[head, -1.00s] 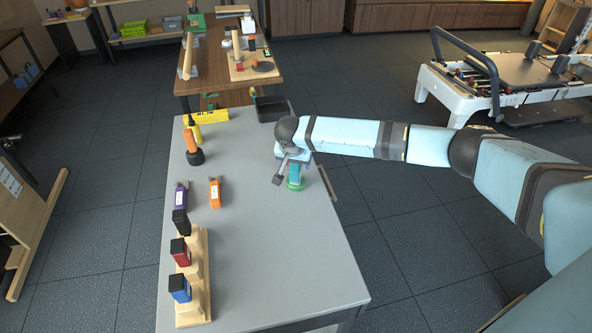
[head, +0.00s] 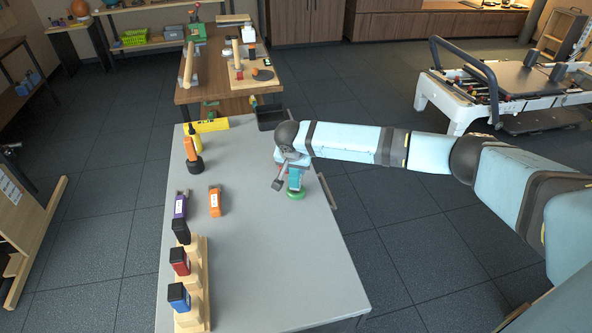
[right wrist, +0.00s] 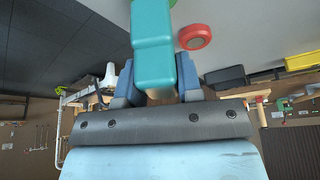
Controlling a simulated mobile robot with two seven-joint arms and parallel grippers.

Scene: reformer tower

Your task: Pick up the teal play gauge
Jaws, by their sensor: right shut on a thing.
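The teal play gauge (head: 296,181) is at the right side of the grey table, with a green round part (head: 295,194) at its lower end. My right gripper (head: 287,166) is over it, and its dark wrist covers the upper part. In the right wrist view the teal body (right wrist: 153,38) passes between the two blue fingers (right wrist: 154,80), which are shut on it. A red round knob (right wrist: 195,37) shows beside the teal body. I cannot tell whether the lower end touches the table. My left gripper is out of view.
On the grey table (head: 262,265), purple (head: 180,206) and orange (head: 215,202) tools lie left of the gauge. A wooden rack (head: 207,285) holds black, red and blue pieces. A black bin (head: 270,117) and a yellow bar (head: 207,126) are at the far edge. The table's middle is clear.

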